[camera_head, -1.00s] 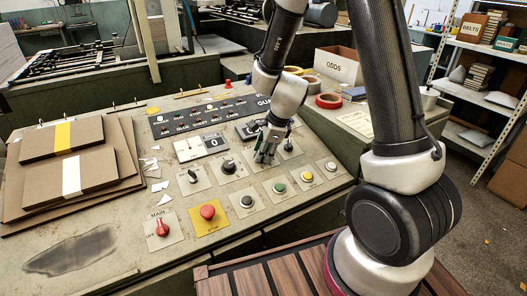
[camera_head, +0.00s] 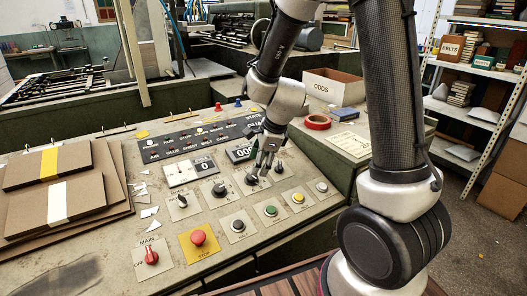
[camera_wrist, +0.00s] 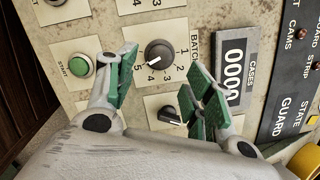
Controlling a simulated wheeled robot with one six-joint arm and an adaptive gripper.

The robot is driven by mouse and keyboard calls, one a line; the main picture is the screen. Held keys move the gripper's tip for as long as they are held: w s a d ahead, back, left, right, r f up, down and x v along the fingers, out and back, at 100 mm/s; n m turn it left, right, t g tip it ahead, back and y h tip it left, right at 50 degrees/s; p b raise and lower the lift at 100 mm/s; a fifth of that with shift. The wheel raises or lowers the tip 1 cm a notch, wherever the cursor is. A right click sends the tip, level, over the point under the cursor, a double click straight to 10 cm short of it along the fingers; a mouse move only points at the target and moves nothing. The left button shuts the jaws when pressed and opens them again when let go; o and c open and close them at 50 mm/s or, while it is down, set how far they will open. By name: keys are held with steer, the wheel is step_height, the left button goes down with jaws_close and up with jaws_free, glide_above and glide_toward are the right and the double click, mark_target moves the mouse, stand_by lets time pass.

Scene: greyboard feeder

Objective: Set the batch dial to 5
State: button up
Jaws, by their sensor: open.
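The batch dial (camera_wrist: 158,54) is a dark round knob on a cream plate with numbers around it, beside the cases counter (camera_wrist: 233,65). Its white pointer mark faces the lower left in the wrist view, around the 5 end of the scale; I cannot tell the exact setting. In the head view the dial (camera_head: 251,180) is below the counter (camera_head: 240,153), partly hidden by my gripper. My gripper (camera_head: 263,165) is open and empty just above the dial. In the wrist view its green-padded fingers (camera_wrist: 160,92) are spread, with the dial beyond and between them, apparently untouched.
Another black selector (camera_wrist: 170,115) lies close to the right finger. A green start button (camera_wrist: 80,65) is near the left finger. The red stop button (camera_head: 198,237) and red main switch (camera_head: 151,256) are front left. Cardboard stacks (camera_head: 62,180) lie left; an odds box (camera_head: 332,87) stands behind.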

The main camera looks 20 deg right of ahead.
steer(key=v, duration=0.6)
steer(key=shift+r, duration=0.1)
steer(key=s+d+r+n+h, duration=0.1)
steer(key=s+d+r+n, duration=0.3)
steer(key=s+n, duration=0.3)
steer(key=s+d+r+n, duration=0.3)
steer(key=s+r+n, duration=0.2)
steer(key=s+n, duration=0.1)
steer(key=s+d+r+n+t+h, duration=0.1)
steer(key=s+d+r+n, duration=0.3)
steer(key=s+n, duration=0.3)
steer(key=shift+s+d+r+n+h, duration=0.3)
steer(key=shift+s+d+r, duration=0.1)
steer(key=shift+s, duration=0.25)
